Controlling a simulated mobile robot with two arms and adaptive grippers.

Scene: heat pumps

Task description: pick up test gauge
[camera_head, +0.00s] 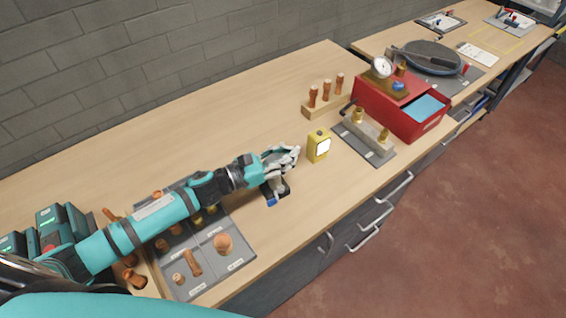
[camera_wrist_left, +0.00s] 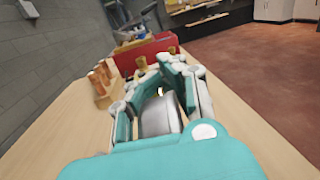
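A yellow handheld device with a white face (camera_head: 319,147), which may be the test gauge, stands upright on the wooden bench. A round white dial gauge (camera_head: 382,67) sits on a brown block on top of the red box; I cannot tell which one the task names. My left gripper (camera_head: 287,158) is just left of the yellow device, apart from it, with its fingers pointing toward it. In the left wrist view its fingers (camera_wrist_left: 158,92) are spread with a gap between them, and I see nothing clearly held. My right gripper is not in view.
A dark fixture with a blue end (camera_head: 273,194) lies under my left gripper. A metal manifold block (camera_head: 367,134) and the red box (camera_head: 408,115) stand to the right. A wooden rack with copper fittings (camera_head: 325,105) is behind. A grey parts tray (camera_head: 228,262) lies near left.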

